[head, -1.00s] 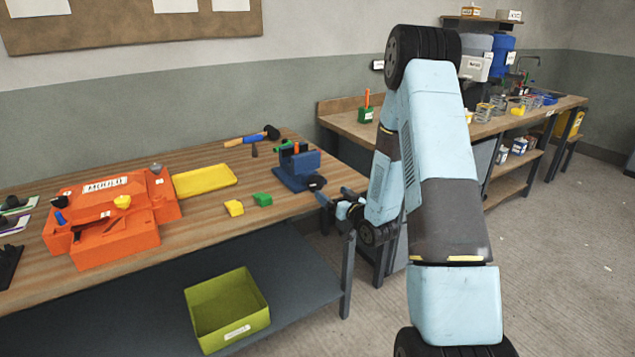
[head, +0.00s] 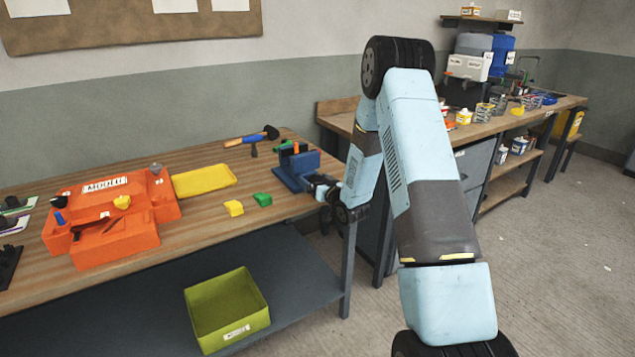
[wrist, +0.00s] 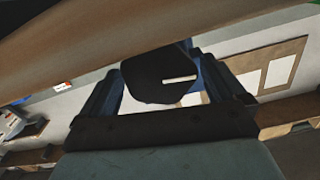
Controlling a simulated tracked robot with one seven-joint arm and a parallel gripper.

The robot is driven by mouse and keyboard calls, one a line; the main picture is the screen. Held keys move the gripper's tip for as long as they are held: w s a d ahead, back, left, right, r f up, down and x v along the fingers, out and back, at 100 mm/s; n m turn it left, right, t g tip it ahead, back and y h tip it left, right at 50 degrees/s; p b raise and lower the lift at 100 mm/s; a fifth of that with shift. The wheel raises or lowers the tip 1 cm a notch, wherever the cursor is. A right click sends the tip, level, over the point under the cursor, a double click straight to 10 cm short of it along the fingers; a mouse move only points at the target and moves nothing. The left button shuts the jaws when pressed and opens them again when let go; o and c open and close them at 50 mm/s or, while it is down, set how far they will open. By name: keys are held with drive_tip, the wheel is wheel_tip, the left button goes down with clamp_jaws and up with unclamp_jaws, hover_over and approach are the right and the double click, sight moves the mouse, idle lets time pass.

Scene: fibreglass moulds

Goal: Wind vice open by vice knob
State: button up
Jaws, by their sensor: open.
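The blue vice (head: 297,168) stands at the right end of the wooden bench in the head view. Its knob is mostly hidden behind my gripper (head: 326,187), which is at the vice's front, near the bench edge. In the wrist view the dark round vice knob (wrist: 158,78) sits between the two fingers of my gripper (wrist: 155,85). The fingers stand open on either side of it. I cannot tell whether either finger touches the knob.
The wooden bench (head: 130,215) carries an orange mould (head: 110,215), a yellow tray (head: 205,181), yellow (head: 234,208) and green (head: 262,199) wedges, and a hammer (head: 252,138) behind the vice. A green bin (head: 228,305) sits on the shelf below.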

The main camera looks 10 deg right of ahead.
drive_tip(key=c, duration=1)
drive_tip(key=shift+o, duration=0.2)
drive_tip(key=shift+s+a+n, duration=0.1)
drive_tip(key=shift+n, duration=1.8)
drive_tip(key=o, duration=1)
drive_tip(key=shift+c, duration=0.2)
drive_tip(key=shift+s, duration=0.1)
drive_tip(key=v, duration=1.3)
drive_tip(key=shift+s, duration=0.25)
